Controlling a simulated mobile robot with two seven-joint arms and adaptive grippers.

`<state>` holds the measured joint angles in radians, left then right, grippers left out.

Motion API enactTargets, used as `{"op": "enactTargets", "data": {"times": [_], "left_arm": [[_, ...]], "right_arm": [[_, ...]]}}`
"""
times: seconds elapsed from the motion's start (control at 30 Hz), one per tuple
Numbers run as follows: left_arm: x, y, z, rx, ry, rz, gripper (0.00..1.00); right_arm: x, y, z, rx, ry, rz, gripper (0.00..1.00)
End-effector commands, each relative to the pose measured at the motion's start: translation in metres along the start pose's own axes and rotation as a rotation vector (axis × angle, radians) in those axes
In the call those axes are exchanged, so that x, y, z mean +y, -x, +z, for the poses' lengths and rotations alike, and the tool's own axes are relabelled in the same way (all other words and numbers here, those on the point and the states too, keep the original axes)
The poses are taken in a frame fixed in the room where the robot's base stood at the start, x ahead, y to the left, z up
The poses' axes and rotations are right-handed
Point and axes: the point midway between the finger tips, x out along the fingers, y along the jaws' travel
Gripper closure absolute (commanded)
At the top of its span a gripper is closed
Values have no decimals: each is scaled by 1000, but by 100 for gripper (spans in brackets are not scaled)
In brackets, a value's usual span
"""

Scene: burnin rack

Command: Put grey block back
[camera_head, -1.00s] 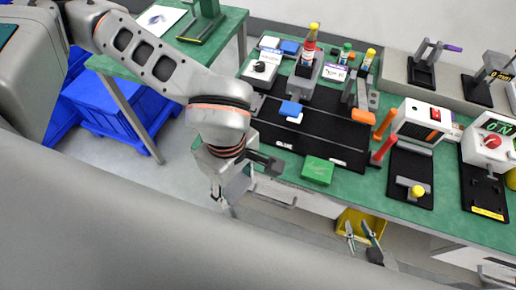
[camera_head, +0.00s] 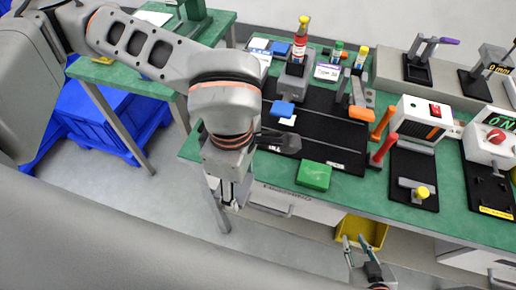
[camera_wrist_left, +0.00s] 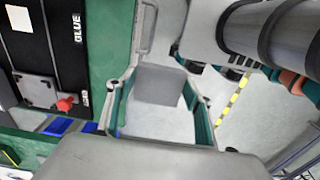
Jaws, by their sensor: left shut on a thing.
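In the left wrist view, a plain grey block (camera_wrist_left: 160,86) sits between the two fingers of my left gripper (camera_wrist_left: 160,104). The fingers are shut on it, and it is off any surface, with the floor behind it. In the head view my left gripper (camera_head: 231,197) points down just in front of the green bench's front edge, near its left corner; the block is mostly hidden there by the gripper and wrist. My right gripper (camera_head: 356,242) is open and empty at the bottom of the head view, below the bench edge.
The green bench (camera_head: 343,188) carries a black mat (camera_head: 335,130), a green block (camera_head: 314,176), a blue block (camera_head: 284,108), a red-handled tool (camera_head: 383,150) and a white box (camera_head: 420,121). A yellow bin (camera_head: 362,229) stands below. A drawer handle (camera_head: 270,208) projects under the bench.

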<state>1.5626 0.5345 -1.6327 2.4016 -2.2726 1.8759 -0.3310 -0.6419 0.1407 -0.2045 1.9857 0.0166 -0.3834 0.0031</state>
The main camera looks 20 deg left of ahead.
Motion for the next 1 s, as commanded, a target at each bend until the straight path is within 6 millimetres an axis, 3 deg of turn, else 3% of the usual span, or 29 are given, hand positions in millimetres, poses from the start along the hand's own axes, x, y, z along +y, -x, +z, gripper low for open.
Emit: {"op": "enactTargets", "data": {"times": [0.1,0.4,0.7,0.9,1.0], "left_arm": [[31,4,0,1,7,4,71],[93,3,0,0,1,2,71],[115,2,0,0,0,2,71],[114,-28,1,0,-3,-1,71],[115,-33,1,0,-3,1,71]], "right_arm": [[3,3,-13,19,-4,3,76],[-1,4,-11,14,-11,-4,76],[-3,5,-10,10,-12,-7,76],[-3,5,-10,9,-13,-7,76],[-3,5,-9,9,-13,-7,76]]}}
